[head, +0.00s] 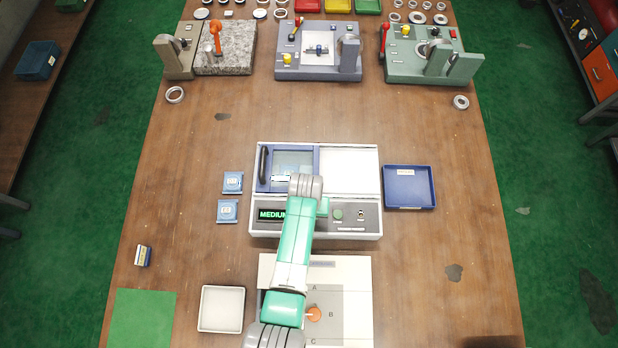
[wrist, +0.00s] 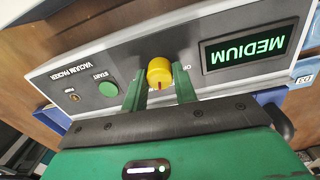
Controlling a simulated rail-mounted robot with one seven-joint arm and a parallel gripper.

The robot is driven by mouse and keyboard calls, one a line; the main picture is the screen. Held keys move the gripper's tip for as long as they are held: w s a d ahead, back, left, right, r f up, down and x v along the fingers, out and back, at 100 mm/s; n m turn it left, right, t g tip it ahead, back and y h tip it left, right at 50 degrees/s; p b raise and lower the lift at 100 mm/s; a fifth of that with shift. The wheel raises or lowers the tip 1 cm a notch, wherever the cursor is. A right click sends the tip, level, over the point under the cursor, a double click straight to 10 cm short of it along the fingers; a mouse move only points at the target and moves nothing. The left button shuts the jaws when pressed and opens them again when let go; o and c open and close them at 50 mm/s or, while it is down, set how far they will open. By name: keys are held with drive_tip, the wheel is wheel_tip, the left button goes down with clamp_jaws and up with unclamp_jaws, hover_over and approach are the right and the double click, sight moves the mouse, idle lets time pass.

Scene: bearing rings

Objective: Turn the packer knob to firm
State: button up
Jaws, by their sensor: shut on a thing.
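The vacuum packer (head: 354,172) stands mid-table in the head view, with a white body and a dark grey control panel. Its display (wrist: 249,47) reads MEDIUM in green letters. The packer knob (wrist: 160,72) is yellow with a red mark on its rim and shows in the wrist view. My gripper (wrist: 161,84) has its two green fingers on either side of the knob, shut on it. In the head view my arm covers the knob. The green START button (wrist: 108,90) sits beside the knob on the panel.
A blue tray (head: 409,187) is right of the packer, and two blue packets (head: 233,182) lie left of it. A white tray (head: 221,309) and a board marked A, B, C (head: 345,290) with an orange knob are in front. Fixtures stand at the back.

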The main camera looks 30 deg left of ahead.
drive_tip(key=m, duration=1.1)
drive_tip(key=shift+m, duration=0.5)
idle(0.3)
drive_tip(key=o, duration=1)
drive_tip(key=shift+r, duration=0.1)
wheel_tip(320, 180, up, 8)
drive_tip(key=shift+w+a+f+p, duration=0.1)
drive_tip(key=shift+f+p, duration=0.05)
drive_tip(key=shift+p, duration=0.65)
